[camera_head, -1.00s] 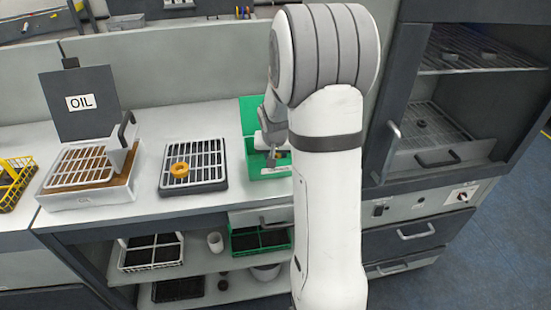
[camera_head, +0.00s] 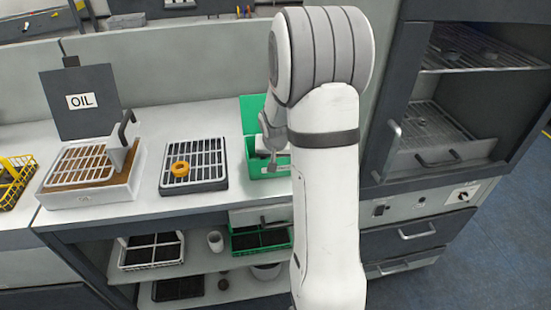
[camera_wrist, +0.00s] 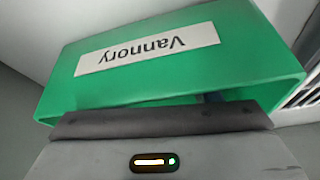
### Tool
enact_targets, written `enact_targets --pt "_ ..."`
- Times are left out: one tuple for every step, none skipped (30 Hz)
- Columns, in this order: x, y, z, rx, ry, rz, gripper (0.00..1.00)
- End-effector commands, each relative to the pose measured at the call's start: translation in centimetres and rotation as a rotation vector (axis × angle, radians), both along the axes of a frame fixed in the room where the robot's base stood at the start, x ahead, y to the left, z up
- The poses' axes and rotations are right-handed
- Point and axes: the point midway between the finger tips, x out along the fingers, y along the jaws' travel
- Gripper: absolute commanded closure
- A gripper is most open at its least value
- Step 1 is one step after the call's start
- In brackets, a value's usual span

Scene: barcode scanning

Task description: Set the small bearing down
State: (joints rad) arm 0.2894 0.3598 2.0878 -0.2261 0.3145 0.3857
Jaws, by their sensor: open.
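I cannot make out the small bearing at my gripper. My gripper (camera_head: 272,166) is open over the front part of the green bin (camera_head: 252,172), low at its opening. In the wrist view the green bin (camera_wrist: 240,58) bears a label reading "Vannory", upside down. My gripper's dark edge covers most of the bin's inside there, and a small bluish patch shows just above that edge. Whether the bearing lies in the bin is hidden.
The oil tray (camera_head: 90,197) stands farther left. Dark rings (camera_head: 421,121) sit on shelves in the open cabinet at right. White worktop lies between the rack and bin.

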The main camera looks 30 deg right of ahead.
Motion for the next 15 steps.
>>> enact_targets --pt "0.0 0.0 0.3 0.0 0.0 0.0 0.43" --pt "0.0 0.0 0.4 0.0 0.0 0.0 0.43" --pt "-0.1 0.0 0.7 -0.001 -0.002 0.0 0.43" --pt "-0.2 0.1 1.0 -0.001 -0.002 0.0 0.43" --pt "-0.4 0.2 1.4 -0.001 -0.003 0.0 0.43" --pt "-0.6 0.3 2.1 -0.002 -0.004 0.0 0.43" --pt "-0.8 0.4 2.5 -0.001 -0.004 -0.001 0.43" --pt "-1.0 0.5 3.1 -0.001 -0.005 -0.001 0.43" --pt "-1.2 0.6 3.9 -0.002 -0.005 -0.001 0.43" --pt "-1.4 0.7 4.5 -0.002 -0.006 -0.001 0.43" --pt "-1.7 0.8 5.1 -0.002 -0.006 -0.001 0.43" --pt "-2.0 1.0 5.9 -0.002 -0.006 -0.001 0.43" --pt "-2.2 1.1 6.4 -0.002 -0.006 -0.001 0.43" --pt "-2.4 1.2 7.0 -0.002 -0.006 -0.001 0.43" --pt "-2.6 1.3 7.7 -0.002 -0.005 -0.001 0.43"
